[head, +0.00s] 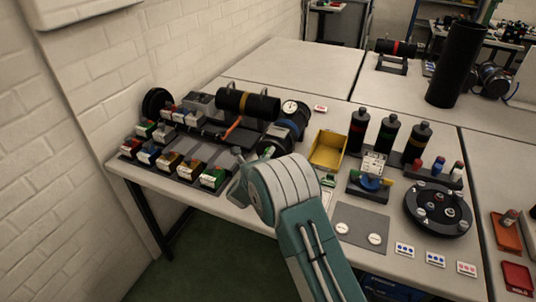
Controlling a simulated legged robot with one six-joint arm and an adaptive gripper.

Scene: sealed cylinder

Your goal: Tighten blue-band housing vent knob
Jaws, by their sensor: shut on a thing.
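The blue-band housing (288,128) is a dark cylinder with a blue ring, near the middle of the table, behind my arm. My gripper (268,151) is at its near side, small and mostly covered by my own teal arm. It is shut on what appears to be the vent knob at the near end of the housing. The knob itself and the fingertips are too hidden to make out clearly.
A yellow-band cylinder (248,104) lies behind on a stand, beside a round gauge (290,107). A yellow tray (327,151), several upright cylinders (388,141) and a black round carousel (438,209) are at right.

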